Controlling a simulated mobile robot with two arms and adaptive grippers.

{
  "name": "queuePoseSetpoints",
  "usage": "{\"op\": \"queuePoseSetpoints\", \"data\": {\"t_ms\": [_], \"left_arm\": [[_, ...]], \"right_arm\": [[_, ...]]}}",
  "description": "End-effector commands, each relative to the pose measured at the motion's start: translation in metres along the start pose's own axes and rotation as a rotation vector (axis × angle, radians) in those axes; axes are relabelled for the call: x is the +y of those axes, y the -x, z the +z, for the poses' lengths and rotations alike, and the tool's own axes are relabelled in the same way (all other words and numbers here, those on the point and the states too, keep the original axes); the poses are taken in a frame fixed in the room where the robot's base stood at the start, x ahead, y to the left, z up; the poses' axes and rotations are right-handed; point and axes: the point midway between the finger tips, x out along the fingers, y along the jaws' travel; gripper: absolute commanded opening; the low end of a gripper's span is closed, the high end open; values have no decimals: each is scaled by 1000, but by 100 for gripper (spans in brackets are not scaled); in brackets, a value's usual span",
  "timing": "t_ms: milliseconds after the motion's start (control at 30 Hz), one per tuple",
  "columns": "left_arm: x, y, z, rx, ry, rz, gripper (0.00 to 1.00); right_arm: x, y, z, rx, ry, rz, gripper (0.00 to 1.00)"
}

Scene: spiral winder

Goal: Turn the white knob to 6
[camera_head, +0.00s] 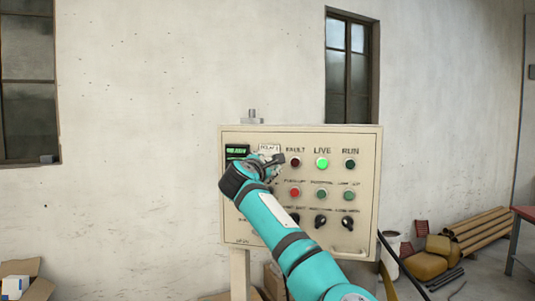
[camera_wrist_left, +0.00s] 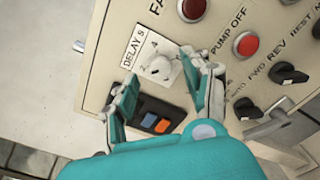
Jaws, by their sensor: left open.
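The white knob (camera_wrist_left: 157,67) sits on a white plate marked "DELAY S" (camera_wrist_left: 135,48) in the left wrist view. The figures 2 and 4 can be read beside it; the knob's exact setting is too small to tell. My left gripper (camera_wrist_left: 165,72) is open, with one finger on each side of the knob. I cannot tell whether the fingers touch it. In the head view my left gripper (camera_head: 268,165) is at the upper left of the control panel (camera_head: 368,225) and hides the knob; only the plate's top shows. My right gripper is not in view.
A green display (camera_head: 237,151) is left of the plate. A lit green LIVE lamp (camera_head: 322,163), a dark red FAULT lamp (camera_head: 295,161), push buttons and black selector knobs lie to the right. Orange and blue rockers (camera_wrist_left: 155,123) sit close to the left fingers.

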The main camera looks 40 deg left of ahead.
Motion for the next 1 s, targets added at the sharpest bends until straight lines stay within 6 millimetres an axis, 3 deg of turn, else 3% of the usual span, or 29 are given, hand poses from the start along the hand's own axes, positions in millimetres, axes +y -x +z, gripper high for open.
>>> {"op": "queuePoseSetpoints", "data": {"t_ms": [33, 233, 600, 900, 1000], "left_arm": [[2, -9, 2, 2, 0, -3, 49], [0, -30, 1, 0, 0, -2, 49], [-1, -34, -1, 1, 0, 0, 48], [-1, -34, -1, 0, 0, 0, 9], [-1, -34, -1, 0, 0, -1, 0]], "right_arm": [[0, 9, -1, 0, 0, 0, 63], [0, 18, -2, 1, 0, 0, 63], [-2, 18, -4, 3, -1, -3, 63], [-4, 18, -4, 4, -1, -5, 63], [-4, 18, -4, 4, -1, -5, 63]]}}
